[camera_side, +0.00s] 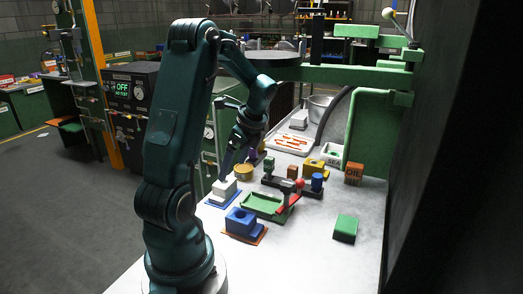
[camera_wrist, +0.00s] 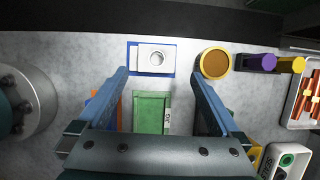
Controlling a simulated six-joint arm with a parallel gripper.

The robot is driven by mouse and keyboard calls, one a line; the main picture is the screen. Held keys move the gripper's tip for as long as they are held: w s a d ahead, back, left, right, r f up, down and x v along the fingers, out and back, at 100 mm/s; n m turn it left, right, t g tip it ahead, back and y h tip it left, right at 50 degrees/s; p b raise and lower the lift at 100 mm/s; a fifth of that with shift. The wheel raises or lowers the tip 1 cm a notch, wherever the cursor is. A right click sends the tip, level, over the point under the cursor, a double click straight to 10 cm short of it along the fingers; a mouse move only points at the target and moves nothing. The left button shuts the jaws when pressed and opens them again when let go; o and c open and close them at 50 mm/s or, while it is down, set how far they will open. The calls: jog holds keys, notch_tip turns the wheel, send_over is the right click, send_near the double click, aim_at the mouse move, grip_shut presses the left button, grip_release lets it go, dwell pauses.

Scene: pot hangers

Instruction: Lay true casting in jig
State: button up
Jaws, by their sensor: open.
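A white-grey block with a round boss (camera_wrist: 157,58) sits on a blue plate (camera_wrist: 134,65) just ahead of my fingertips in the wrist view. The block also shows in the side view (camera_side: 224,187). A blue block with a round top feature (camera_side: 240,220) sits on an orange plate (camera_side: 258,238). I cannot tell which block is the true casting. A green tray-like fixture (camera_side: 262,206), likely the jig, has a red-handled clamp (camera_side: 287,200); the fixture (camera_wrist: 151,108) shows between my fingers. My gripper (camera_wrist: 161,77) is open and empty, above the bench.
A round yellow-rimmed dish (camera_wrist: 215,63), purple piece (camera_wrist: 255,62) and white tray of orange rods (camera_side: 293,143) lie beyond. An orange OIL block (camera_side: 354,173) and green block (camera_side: 345,228) stand right. Bare bench lies at the front.

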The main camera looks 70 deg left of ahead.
aim_at(223, 190)
jog(key=shift+s+a+f, duration=0.25)
jog(key=shift+s+f, duration=0.3)
jog(key=shift+f, duration=0.1)
jog(key=shift+x, duration=2.05)
jog(key=shift+c, duration=0.3)
jog(key=c, duration=1.5)
